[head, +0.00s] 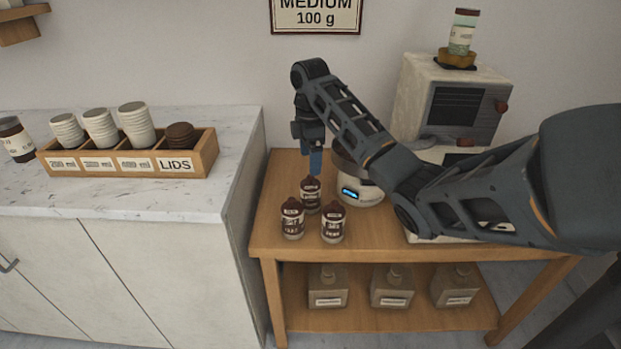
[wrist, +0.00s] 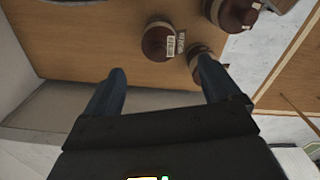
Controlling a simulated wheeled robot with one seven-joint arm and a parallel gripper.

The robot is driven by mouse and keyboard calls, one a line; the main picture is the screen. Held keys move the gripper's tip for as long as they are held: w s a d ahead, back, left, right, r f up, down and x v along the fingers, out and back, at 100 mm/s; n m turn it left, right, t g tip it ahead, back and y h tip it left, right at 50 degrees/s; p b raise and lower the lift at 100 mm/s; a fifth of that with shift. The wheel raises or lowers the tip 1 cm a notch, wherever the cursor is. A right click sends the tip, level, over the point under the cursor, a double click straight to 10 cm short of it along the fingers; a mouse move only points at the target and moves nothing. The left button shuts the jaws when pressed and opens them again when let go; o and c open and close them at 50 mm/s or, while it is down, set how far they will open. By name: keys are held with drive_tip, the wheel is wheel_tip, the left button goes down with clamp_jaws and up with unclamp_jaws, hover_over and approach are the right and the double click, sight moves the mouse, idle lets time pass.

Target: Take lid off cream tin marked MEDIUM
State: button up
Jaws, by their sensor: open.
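Three small tins with dark brown tops and pale label bands stand close together on the wooden cart: a back tin (head: 310,194), a front left tin (head: 292,219) and a front right tin (head: 333,223). I cannot read their markings surely, so I cannot tell which is MEDIUM. My gripper (head: 312,165) points down with blue fingers just above the back tin. In the wrist view my gripper (wrist: 160,80) is open with nothing between its fingers. One tin (wrist: 157,42) lies beyond the gap; another (wrist: 201,58) is by the right fingertip, partly hidden.
A white round device with a lit display (head: 361,192) stands right of the tins. A grinder-like machine (head: 455,105) is behind my arm. A wooden box labelled LIDS (head: 175,164) with cups sits on the left counter. A wall sign (head: 316,14) reads MEDIUM 100 g.

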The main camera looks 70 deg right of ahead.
sight(310, 181)
drive_tip(key=shift+s+d+f+p, duration=0.1)
drive_tip(key=shift+f+p, duration=0.1)
drive_tip(key=shift+f, duration=1.6)
drive_tip(key=shift+s+d+f+p, duration=0.1)
drive_tip(key=shift+f+p, duration=0.1)
drive_tip(key=shift+f, duration=1.55)
drive_tip(key=c, duration=1.1)
drive_tip(key=shift+c, duration=0.2)
drive_tip(key=shift+r, duration=0.1)
